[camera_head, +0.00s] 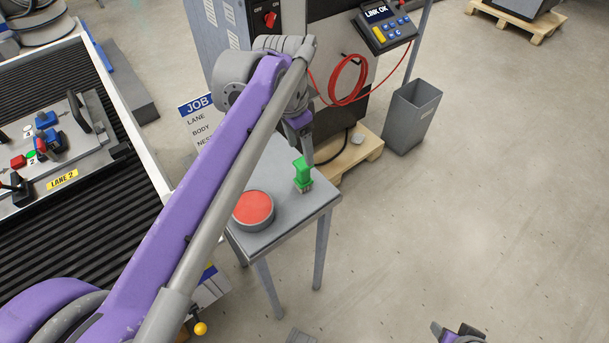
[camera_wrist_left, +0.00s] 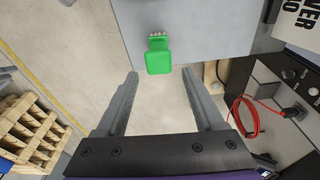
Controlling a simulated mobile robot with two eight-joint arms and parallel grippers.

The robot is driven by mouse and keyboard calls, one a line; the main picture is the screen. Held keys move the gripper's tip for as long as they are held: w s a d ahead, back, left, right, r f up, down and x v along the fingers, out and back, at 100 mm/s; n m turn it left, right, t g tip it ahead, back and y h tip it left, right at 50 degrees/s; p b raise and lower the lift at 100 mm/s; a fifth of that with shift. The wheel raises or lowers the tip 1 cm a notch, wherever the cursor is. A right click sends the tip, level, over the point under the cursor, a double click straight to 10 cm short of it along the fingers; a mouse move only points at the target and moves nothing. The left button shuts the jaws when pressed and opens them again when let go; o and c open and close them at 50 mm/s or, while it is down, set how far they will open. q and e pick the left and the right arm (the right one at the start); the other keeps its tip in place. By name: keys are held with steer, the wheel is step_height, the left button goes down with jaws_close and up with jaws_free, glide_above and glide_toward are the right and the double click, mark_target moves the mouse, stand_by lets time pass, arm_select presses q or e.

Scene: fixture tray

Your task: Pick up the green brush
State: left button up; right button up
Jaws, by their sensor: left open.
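My left gripper (camera_head: 307,157) is over the table's far edge, just behind and above the brush in the head view. In the left wrist view my left gripper (camera_wrist_left: 160,78) is open, with nothing between its fingers. A small part of my right arm's end (camera_head: 459,334) shows at the bottom edge; its fingers cannot be made out.
A red-topped round button (camera_head: 253,209) sits on the same table, left of the brush. A grey bin (camera_head: 412,115) and a wooden pallet (camera_head: 358,153) stand behind. A red cable (camera_head: 349,82) hangs on the cabinet. The floor at right is clear.

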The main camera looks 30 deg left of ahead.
mark_target(302, 163)
arm_select(q)
step_height(302, 163, down, 2)
steer(key=shift+s+f, duration=0.15)
steer(key=shift+f, duration=0.05)
steer(key=f, duration=0.4)
steer(key=shift+w+d+f+b, duration=0.25)
steer(key=shift+w+f+b, duration=0.05)
steer(key=shift+w+b, duration=0.1)
jaws_close()
